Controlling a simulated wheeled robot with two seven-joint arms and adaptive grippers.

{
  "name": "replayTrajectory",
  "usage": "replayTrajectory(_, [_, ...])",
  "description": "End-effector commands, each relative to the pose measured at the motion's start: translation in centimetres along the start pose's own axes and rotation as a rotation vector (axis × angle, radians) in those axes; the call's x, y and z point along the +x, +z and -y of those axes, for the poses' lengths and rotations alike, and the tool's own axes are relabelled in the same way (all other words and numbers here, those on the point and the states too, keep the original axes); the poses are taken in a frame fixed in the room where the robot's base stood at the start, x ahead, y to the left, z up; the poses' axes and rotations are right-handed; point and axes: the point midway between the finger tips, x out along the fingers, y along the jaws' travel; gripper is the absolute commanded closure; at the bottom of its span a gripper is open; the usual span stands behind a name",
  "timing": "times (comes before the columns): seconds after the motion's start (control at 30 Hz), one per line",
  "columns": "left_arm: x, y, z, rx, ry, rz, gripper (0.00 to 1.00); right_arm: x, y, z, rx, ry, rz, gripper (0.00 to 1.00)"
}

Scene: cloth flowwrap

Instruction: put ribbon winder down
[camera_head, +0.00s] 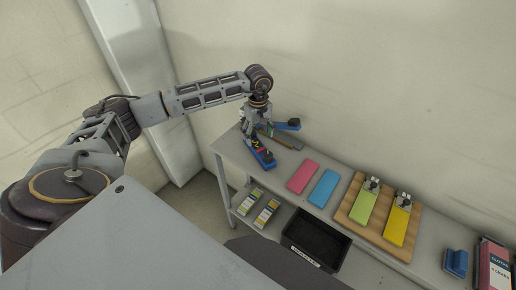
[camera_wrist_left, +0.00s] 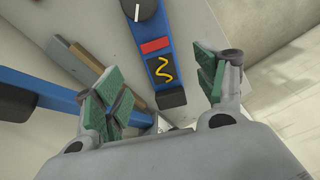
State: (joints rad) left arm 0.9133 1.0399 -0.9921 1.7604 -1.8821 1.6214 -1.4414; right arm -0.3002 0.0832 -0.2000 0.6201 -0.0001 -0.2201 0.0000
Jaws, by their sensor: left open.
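A blue bar-shaped tool (camera_head: 260,155) with a black knob and red and yellow marks lies at the left end of the table; it looks like the ribbon winder. In the left wrist view this blue tool (camera_wrist_left: 149,30) shows a red label, a yellow squiggle on black and a black end. A second blue tool (camera_head: 281,124) with a black knob lies behind it; part of a blue bar (camera_wrist_left: 35,88) also shows at the left of the wrist view. My left gripper (camera_head: 251,136) is open, its green-padded fingers (camera_wrist_left: 157,78) on either side of the labelled tool, with gaps. My right gripper is out of view.
A brown and grey strip (camera_head: 285,139) lies between the blue tools. Pink (camera_head: 303,177) and blue (camera_head: 324,188) cloths lie to the right, then a wooden board (camera_head: 379,222) with green and yellow pieces under clips. A black bin (camera_head: 316,243) stands below the table's front edge.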

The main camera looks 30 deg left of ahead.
Motion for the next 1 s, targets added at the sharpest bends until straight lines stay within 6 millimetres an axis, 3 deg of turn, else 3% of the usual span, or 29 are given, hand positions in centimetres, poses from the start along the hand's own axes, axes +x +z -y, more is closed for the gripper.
replayTrajectory(0.2, [1.4,0.1,0.0,0.001,0.000,0.001,0.29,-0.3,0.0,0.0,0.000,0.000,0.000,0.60])
replayTrajectory(0.67, [1.8,0.0,0.0,0.001,-0.001,0.001,0.29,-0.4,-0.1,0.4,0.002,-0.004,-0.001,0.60])
replayTrajectory(1.0, [4.6,-0.3,-0.1,0.000,-0.002,0.001,0.29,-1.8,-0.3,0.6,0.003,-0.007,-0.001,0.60])
